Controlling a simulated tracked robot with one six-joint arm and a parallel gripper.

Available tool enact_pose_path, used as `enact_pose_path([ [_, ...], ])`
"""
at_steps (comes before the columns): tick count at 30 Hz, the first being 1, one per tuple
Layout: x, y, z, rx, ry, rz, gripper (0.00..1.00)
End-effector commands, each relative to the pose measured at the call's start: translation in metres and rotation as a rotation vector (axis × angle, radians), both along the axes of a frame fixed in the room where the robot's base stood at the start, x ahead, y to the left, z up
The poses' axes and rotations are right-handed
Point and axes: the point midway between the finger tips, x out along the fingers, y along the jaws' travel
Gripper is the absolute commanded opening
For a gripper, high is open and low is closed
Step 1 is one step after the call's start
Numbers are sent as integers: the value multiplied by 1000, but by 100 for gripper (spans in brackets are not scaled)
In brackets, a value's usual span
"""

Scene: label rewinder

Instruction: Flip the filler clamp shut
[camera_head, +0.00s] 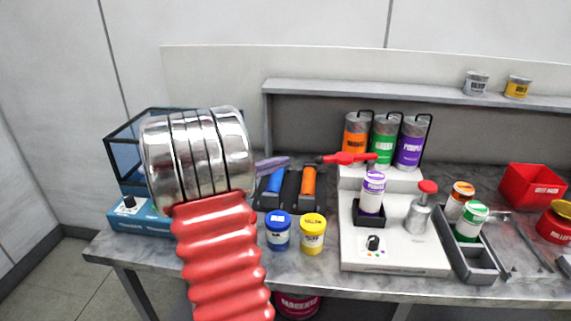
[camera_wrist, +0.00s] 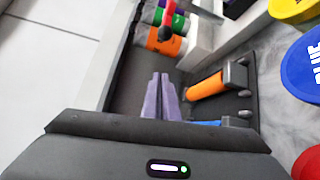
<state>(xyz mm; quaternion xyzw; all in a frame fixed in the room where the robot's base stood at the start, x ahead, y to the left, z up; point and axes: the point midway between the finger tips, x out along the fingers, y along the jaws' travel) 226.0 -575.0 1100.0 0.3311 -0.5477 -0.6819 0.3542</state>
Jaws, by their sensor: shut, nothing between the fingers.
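A white filler station (camera_head: 395,258) stands right of centre on the bench. A red lever-like part (camera_head: 350,158), which looks like the clamp handle, lies roughly level across the front of the orange can, its thin end toward the left. In the wrist view the red part (camera_wrist: 168,20) shows at the top, beyond my fingertips; whether it is latched I cannot tell. My gripper (camera_head: 284,161) has purple fingers and is left of the red part, apart from it. In the wrist view my gripper (camera_wrist: 161,75) is shut and empty, fingers pointing up the picture.
A purple-labelled bottle (camera_head: 373,192) sits in a dark holder, beside a red-topped pump (camera_head: 420,207). Orange, green and purple cans (camera_head: 385,142) stand behind. A rack with blue and orange rollers (camera_head: 308,188) lies near my gripper. Blue (camera_head: 278,231) and yellow jars (camera_head: 313,234) stand in front.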

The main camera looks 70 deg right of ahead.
Motion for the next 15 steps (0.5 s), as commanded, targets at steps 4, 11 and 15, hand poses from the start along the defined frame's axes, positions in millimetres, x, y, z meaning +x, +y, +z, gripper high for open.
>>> enact_pose_path([
  [4, -12, -17, -1, 0, 1, -4, 0],
  [11, -31, -46, -4, 0, 1, -4, 0],
  [15, -40, -62, -5, 0, 0, -3, 0],
])
